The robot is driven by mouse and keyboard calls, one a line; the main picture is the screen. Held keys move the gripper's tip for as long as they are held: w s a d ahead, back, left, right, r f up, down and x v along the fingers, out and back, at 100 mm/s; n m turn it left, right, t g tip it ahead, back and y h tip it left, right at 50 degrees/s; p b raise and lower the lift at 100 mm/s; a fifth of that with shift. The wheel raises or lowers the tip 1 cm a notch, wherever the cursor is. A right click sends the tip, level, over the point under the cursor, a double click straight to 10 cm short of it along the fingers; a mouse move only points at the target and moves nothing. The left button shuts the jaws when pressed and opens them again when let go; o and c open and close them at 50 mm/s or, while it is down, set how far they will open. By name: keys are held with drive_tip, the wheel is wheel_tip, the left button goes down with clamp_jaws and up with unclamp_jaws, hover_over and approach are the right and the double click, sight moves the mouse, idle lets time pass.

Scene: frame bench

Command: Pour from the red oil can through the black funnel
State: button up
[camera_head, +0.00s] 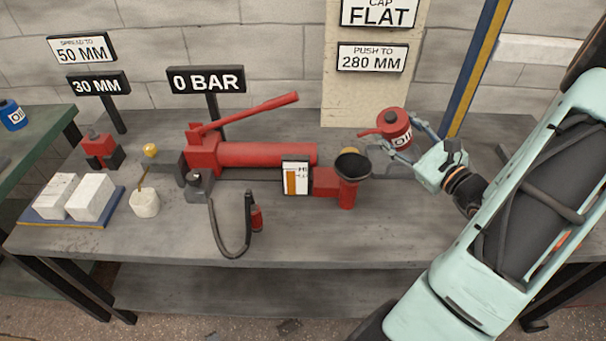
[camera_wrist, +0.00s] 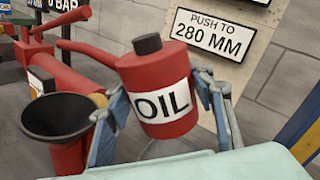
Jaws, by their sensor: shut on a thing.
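The red oil can (camera_head: 393,128) has a black cap, a white OIL label and a red spout that points left. My gripper (camera_head: 402,138) is shut around the can and holds it above the bench, right of the funnel. In the wrist view the can (camera_wrist: 164,87) stands near upright with a slight tilt, between the blue-grey fingers (camera_wrist: 164,110). The black funnel (camera_head: 352,164) sits on top of a red upright cylinder on the bench. It also shows in the wrist view (camera_wrist: 58,117), left of the can. The spout is apart from the funnel, above and beyond it.
A red hydraulic pump (camera_head: 265,154) with a long handle lies left of the funnel. A level gauge card (camera_head: 296,178) stands beside the funnel. The front right bench surface is clear.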

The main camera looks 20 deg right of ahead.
idle(0.4)
drive_tip(key=shift+a+m+p, duration=0.2)
drive_tip(key=shift+m+p, duration=0.35)
drive_tip(key=shift+m, duration=0.25)
drive_tip(key=shift+s+a+m+p, duration=0.1)
drive_tip(key=shift+a+m+p, duration=0.15)
drive_tip(key=shift+m+p, duration=0.45)
drive_tip(key=shift+f, duration=0.1)
drive_tip(key=shift+s+a+f+m, duration=0.1)
drive_tip(key=shift+a+f+m, duration=0.25)
drive_tip(key=shift+f+m, duration=0.25)
